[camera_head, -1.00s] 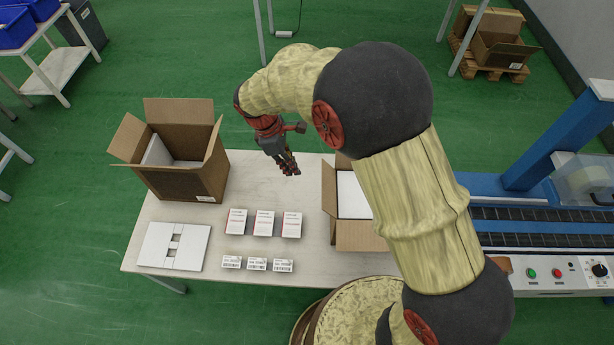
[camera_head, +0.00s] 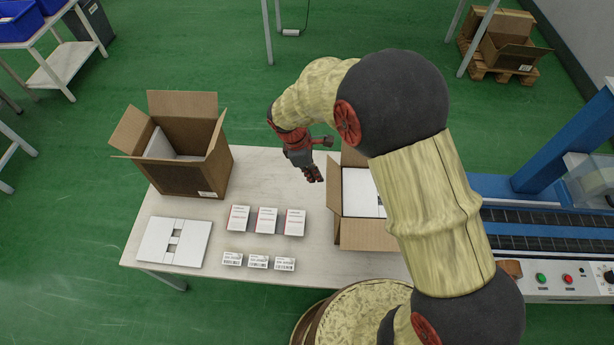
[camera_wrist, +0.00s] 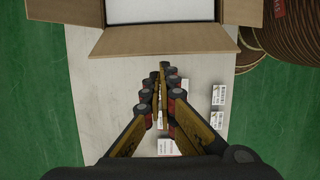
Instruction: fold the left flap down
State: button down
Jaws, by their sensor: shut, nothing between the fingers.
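An open cardboard box (camera_head: 358,225) stands on the table right of my gripper, with white contents (camera_head: 358,192) inside; my arm hides its right part. Its left flap (camera_head: 333,188) stands open along the side facing my gripper. In the wrist view this flap (camera_wrist: 165,42) spreads outward across the top, just beyond the fingertips. My gripper (camera_head: 315,175) is shut and empty, to the left of the flap. In the wrist view the fingers (camera_wrist: 164,72) appear close together below the flap's edge. I cannot tell whether they touch it, but a gap shows in the head view.
Another open carton (camera_head: 180,175) stands at the table's back left. Several small white boxes (camera_head: 267,220) and labelled packs (camera_head: 258,262) lie in front, with a flat white piece (camera_head: 173,242) at left. A conveyor (camera_head: 545,229) stands right. Bare table (camera_head: 260,175) lies left of my gripper.

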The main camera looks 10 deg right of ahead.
jog(key=shift+d+r, duration=0.25)
dwell(0.3)
jog(key=shift+d+r+y+p, duration=0.2)
jog(key=shift+y+p, duration=0.1)
jog(key=shift+p, duration=0.2)
jog(key=shift+d+r+y+p, duration=0.15)
jog(key=shift+y+p, duration=0.15)
